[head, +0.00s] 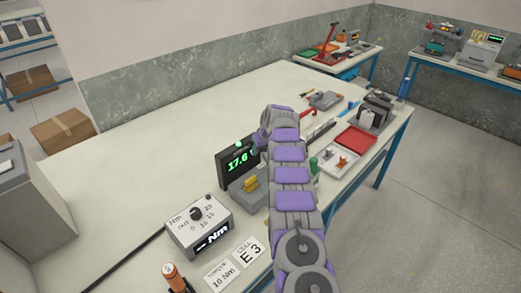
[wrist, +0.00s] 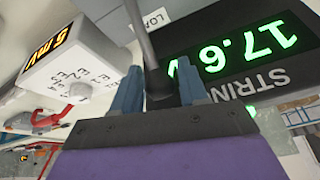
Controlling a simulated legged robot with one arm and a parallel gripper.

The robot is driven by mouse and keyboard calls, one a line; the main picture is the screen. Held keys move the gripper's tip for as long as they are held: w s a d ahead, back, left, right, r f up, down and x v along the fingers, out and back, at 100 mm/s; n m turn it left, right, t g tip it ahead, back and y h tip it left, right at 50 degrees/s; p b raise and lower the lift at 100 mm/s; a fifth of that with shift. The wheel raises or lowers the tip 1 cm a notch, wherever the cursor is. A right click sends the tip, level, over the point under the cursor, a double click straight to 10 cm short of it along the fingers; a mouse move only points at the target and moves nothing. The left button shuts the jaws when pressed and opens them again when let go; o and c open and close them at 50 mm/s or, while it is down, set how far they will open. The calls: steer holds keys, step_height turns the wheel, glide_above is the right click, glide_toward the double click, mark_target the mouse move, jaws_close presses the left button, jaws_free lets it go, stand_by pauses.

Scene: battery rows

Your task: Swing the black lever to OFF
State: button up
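The black lever (wrist: 146,38) shows in the wrist view as a dark rod running down between my fingers. My gripper (wrist: 158,68) has its two blue fingers apart, one on each side of the lever, with a gap visible on the right side. The lever's lower end is dark and hard to make out between the fingers. The black display (wrist: 235,50) beside it reads 17.6 in green, with a partly hidden LOAD label at its edge. In the head view the display (head: 236,166) stands on the bench; my arm hides the lever and most of my gripper.
A torque meter (head: 198,227) and label cards (head: 237,262) lie at the bench front. A red tray (head: 356,140) and a white tray (head: 338,161) lie right of my arm. A grey box (head: 30,205) stands at left. The bench's left-middle is clear.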

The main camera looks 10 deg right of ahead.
jaws_close()
